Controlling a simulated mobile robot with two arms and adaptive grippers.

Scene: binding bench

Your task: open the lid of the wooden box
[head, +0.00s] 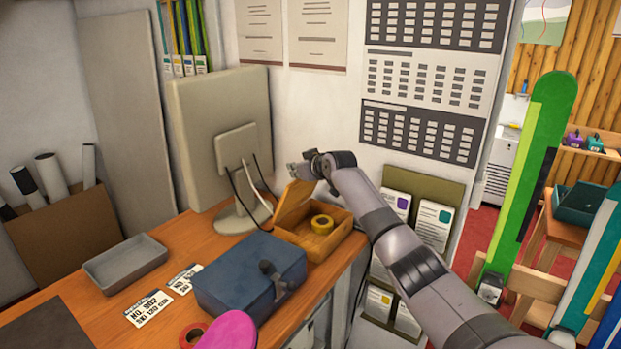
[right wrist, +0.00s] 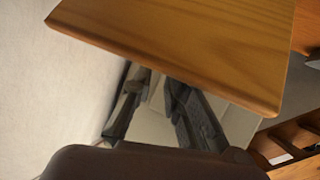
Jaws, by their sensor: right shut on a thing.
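The wooden box (head: 337,240) stands on the bench's right part, against the wall. Its lid (head: 291,203) is raised and tilted up at the back left, so the inside shows. A yellow tape roll (head: 322,224) lies inside. My right gripper (head: 305,172) is at the top edge of the raised lid, shut on it. In the right wrist view the lid (right wrist: 180,45) fills the upper part, and the fingers (right wrist: 160,85) reach up to its edge, their tips partly hidden behind it. My left gripper is not in view.
A blue box (head: 245,275) with a dark fitting stands just in front of the wooden box. A monitor (head: 215,130) stands to the left, close to the lid.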

